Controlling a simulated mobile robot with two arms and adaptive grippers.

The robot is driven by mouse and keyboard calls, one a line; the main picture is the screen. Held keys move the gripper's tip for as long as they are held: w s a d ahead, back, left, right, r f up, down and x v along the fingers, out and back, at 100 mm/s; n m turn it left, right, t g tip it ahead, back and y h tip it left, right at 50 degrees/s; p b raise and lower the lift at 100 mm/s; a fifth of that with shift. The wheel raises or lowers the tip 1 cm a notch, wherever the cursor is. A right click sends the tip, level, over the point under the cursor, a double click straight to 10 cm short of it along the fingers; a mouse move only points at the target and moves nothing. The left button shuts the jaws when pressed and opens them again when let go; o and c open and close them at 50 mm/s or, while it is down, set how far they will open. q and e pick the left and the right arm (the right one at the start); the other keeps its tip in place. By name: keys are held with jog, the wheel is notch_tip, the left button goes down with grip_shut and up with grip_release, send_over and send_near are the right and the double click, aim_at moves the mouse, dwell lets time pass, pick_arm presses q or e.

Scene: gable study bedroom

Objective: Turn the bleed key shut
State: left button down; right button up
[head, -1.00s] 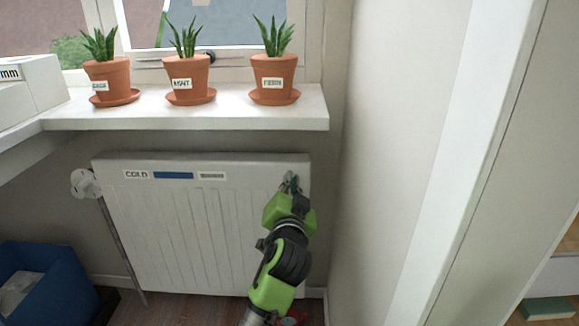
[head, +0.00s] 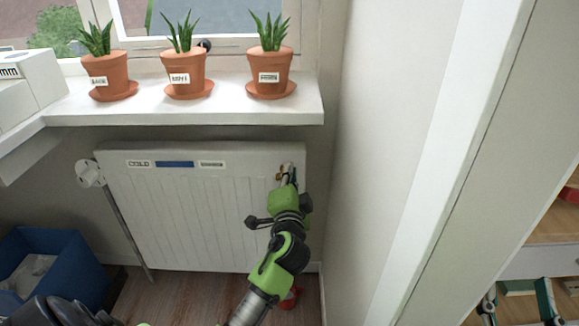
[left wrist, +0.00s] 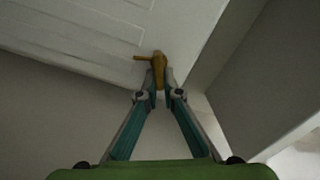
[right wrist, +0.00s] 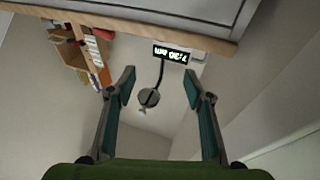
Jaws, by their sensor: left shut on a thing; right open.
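The bleed key (left wrist: 157,68) is a small brass piece at the upper right corner of the white radiator (head: 200,225). A bit of the brass key (head: 281,169) also shows in the head view. My left gripper (head: 288,174) reaches up to that corner from below. In the left wrist view, its fingertips (left wrist: 158,82) are shut on the key's lower part, and a short brass arm sticks out to the left above them. My right gripper (right wrist: 161,82) is open and empty, away from the radiator; only a bit shows at the head view's lower right.
The windowsill (head: 200,112) with three potted plants overhangs the radiator. A wall (head: 375,150) stands close on the right. A valve (head: 88,173) is at the radiator's left end, and a blue bin (head: 55,265) stands at lower left.

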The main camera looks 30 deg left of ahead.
pick_arm(q)
jog(key=shift+d+f+m+p, duration=0.1)
jog(key=shift+m+p, duration=0.85)
jog(key=shift+m, duration=0.25)
jog(key=m+p, duration=0.1)
jog(key=m, duration=0.1)
jog(key=shift+f+m+p, duration=0.3)
jog(key=shift+p, duration=0.05)
jog(key=shift+f, duration=0.1)
pick_arm(e)
jog(key=s+d+f+g+h, duration=0.1)
jog(key=f+g, duration=0.4)
jog(key=f, duration=0.5)
jog(key=s+d+f+g+h, duration=0.2)
jog(key=s+f+g, duration=0.4)
jog(key=f, duration=0.3)
jog(key=shift+s+d+f+m, duration=0.15)
jog(key=shift+d+f+m, duration=0.2)
jog(key=shift+d, duration=0.4)
pick_arm(q)
jog(key=c, duration=2.2)
grip_release()
jog(key=v, duration=1.2)
